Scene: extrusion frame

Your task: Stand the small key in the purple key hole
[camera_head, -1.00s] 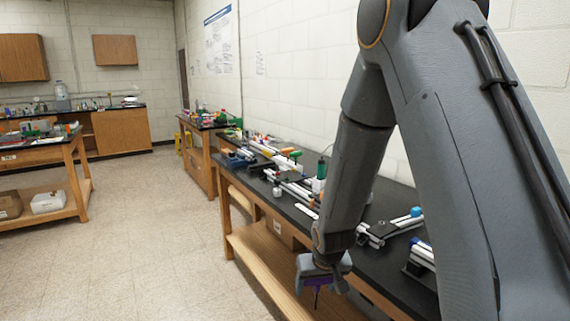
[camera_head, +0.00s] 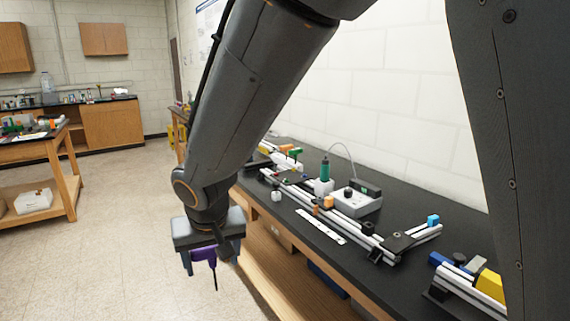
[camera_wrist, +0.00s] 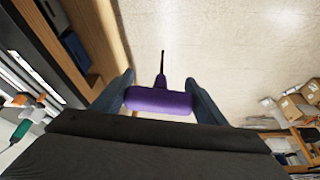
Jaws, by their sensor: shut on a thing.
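My gripper (camera_head: 210,258) is shut on a small key with a purple T-shaped handle (camera_wrist: 158,101) and a thin dark shaft. In the head view the purple handle (camera_head: 203,254) sits between the fingers and the shaft points down. The gripper hangs over the floor, in front of the bench and to its left, apart from it. In the wrist view the shaft (camera_wrist: 163,62) points away from the jaws and touches nothing. I cannot make out a purple key hole in these frames.
The black bench (camera_head: 420,290) carries an aluminium extrusion frame (camera_head: 345,225), a grey box with a cable (camera_head: 352,203), a green-handled tool (camera_head: 325,170) and a white ruler-like strip (camera_head: 321,227). A yellow block (camera_head: 490,285) lies at the right. Open floor (camera_head: 130,230) is at the left.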

